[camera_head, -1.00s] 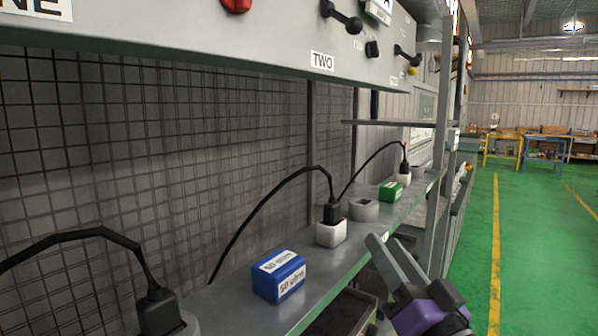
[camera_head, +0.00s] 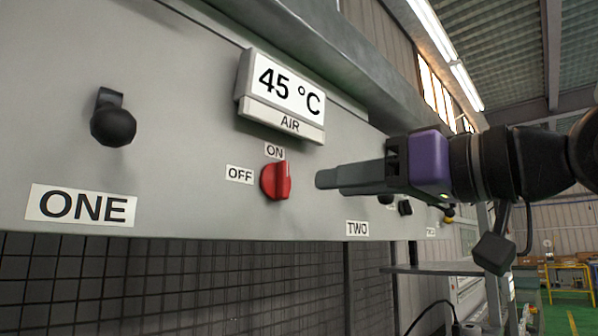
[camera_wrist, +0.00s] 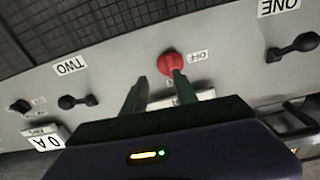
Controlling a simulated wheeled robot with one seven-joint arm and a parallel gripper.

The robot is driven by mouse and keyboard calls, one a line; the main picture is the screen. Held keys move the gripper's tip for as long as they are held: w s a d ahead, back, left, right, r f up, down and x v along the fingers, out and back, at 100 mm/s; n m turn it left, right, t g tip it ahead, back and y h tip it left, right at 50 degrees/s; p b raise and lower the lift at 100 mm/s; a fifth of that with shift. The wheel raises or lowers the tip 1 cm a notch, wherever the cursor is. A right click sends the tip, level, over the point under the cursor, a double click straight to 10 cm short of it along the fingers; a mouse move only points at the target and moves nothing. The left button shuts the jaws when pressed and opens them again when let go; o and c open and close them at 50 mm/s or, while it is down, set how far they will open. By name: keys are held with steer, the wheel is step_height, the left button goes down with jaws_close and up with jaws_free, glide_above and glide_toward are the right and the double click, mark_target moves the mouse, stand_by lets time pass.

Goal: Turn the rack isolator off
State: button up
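The rack isolator appears to be the red rotary knob (camera_head: 276,181) on the grey panel. Its grip bar stands upright, towards the ON label (camera_head: 275,151); the OFF label (camera_head: 240,174) is to its left. My gripper (camera_head: 326,180) is to the right of the knob in the head view, pointing at the panel and apart from the knob. In the wrist view the red knob (camera_wrist: 169,63) shows beyond my gripper (camera_wrist: 158,82). The two fingers are spread with nothing between them. The right finger's tip overlaps the knob's edge in that picture.
A display (camera_head: 284,96) reading 45 °C, AIR, sticks out above the knob. A black lever (camera_head: 113,122) above the ONE label (camera_head: 81,205) is to the left. Another black lever (camera_wrist: 77,101) is near the TWO label in the wrist view.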

mark_target(287, 176)
steer(key=shift+n+g, duration=0.4)
steer(key=w+a, duration=0.1)
steer(key=a, duration=0.1)
steer(key=w+a+r+p, duration=0.1)
steer(key=a, duration=0.1)
steer(key=w+a+r+p, duration=0.1)
steer(key=a, duration=0.2)
steer(key=shift+s, duration=0.1)
jaws_close()
